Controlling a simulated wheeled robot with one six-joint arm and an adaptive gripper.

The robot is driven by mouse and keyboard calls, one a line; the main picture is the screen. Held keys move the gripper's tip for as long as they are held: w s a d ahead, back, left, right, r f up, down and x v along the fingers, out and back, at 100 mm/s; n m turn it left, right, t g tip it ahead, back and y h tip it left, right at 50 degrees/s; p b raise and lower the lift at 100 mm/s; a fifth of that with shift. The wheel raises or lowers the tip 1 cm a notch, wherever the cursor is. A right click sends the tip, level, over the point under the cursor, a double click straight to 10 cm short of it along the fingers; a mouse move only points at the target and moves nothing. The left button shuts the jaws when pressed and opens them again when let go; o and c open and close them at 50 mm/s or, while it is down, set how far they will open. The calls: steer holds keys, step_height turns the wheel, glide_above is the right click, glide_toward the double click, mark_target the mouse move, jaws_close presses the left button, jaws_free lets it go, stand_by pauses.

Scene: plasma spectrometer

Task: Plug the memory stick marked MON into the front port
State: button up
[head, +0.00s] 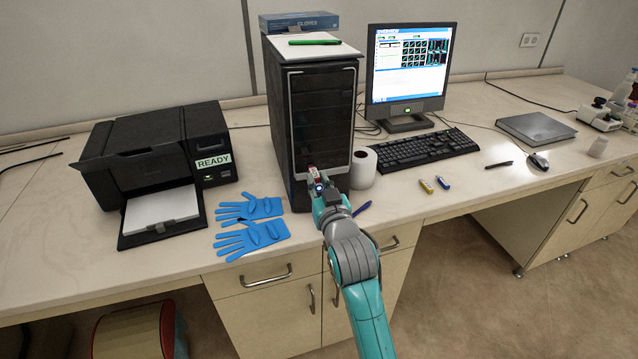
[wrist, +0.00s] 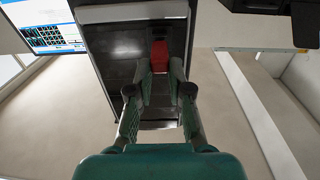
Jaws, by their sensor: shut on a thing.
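My gripper (head: 317,180) is at the lower front of the black computer tower (head: 321,115). It is shut on a small red memory stick (wrist: 160,54), held between the fingertips in the wrist view (wrist: 160,72). The stick's far end points at the tower's front panel. I cannot tell whether it touches the panel or sits in a port. No marking on it can be read. The front port is not clearly visible; the stick and gripper cover that area.
A white paper roll (head: 363,169) stands close to the right of my gripper. Blue gloves (head: 250,238) and a printer (head: 155,150) are to the left. A keyboard (head: 418,149) and monitor (head: 410,65) are to the right.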

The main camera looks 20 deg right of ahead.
steer(key=shift+w, duration=0.8)
stand_by(0.4)
steer(key=o, duration=0.9)
steer(key=shift+c, duration=0.2)
steer(key=s, duration=1.2)
steer(key=s+f+g+y, duration=0.1)
steer(key=s+f+g, duration=0.1)
steer(key=s+f, duration=1.7)
steer(key=s+r+g, duration=0.1)
steer(key=s, duration=2.4)
steer(key=shift+r+n, duration=0.2)
steer(key=shift+n, duration=0.1)
